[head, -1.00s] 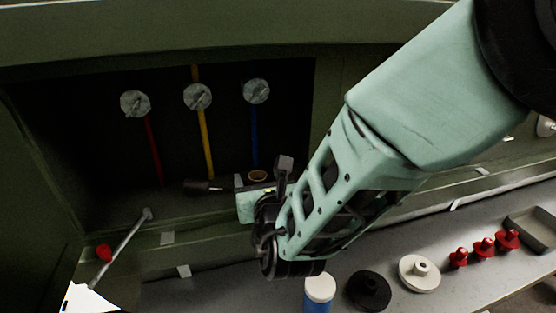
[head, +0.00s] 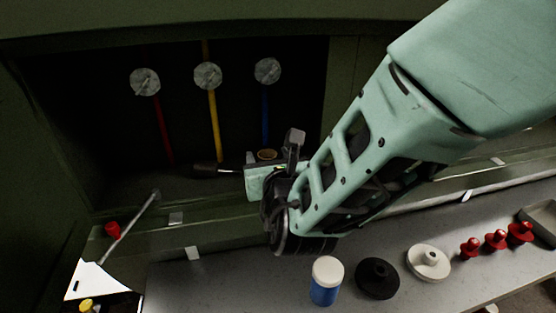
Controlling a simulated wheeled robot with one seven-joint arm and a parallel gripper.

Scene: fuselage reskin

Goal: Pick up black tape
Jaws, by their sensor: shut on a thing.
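My gripper (head: 272,158) reaches into the dark recess from the right. One dark finger stands up to the right and the other shows to the left.
A dark-handled tool (head: 207,170) lies left of my gripper. On the grey bench stand a blue bottle with a white cap (head: 326,280), a black disc (head: 377,278), a white disc (head: 428,262), red knobs (head: 495,239) and a tray (head: 540,222).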

